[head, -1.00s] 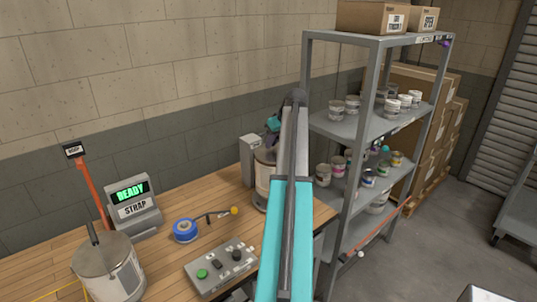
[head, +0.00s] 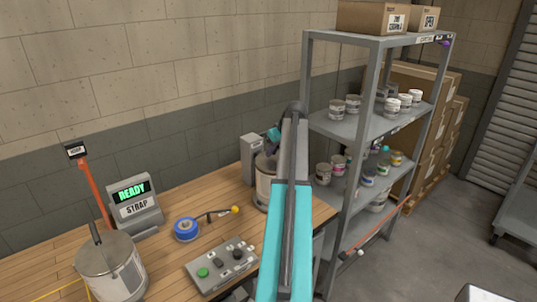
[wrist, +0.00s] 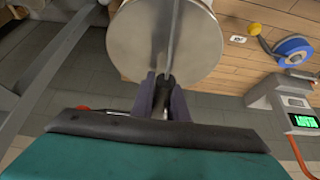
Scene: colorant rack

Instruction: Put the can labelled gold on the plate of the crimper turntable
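A large metal can (head: 264,188) with a pale label stands at the right end of the bench, partly hidden behind my arm. I cannot read its label, so I cannot tell if it is the gold one. In the wrist view its round lid (wrist: 135,45) fills the top middle, with an upright handle bar. My gripper (wrist: 163,92) has its fingers around the dark handle end and looks shut on it. It also shows small in the head view (head: 274,132). The can's base and any turntable plate under it are hidden.
Another lidded can (head: 112,268) stands at the bench's front left. A grey upright unit (head: 251,150) stands behind the held can. A shelf rack (head: 368,140) with small cans stands right.

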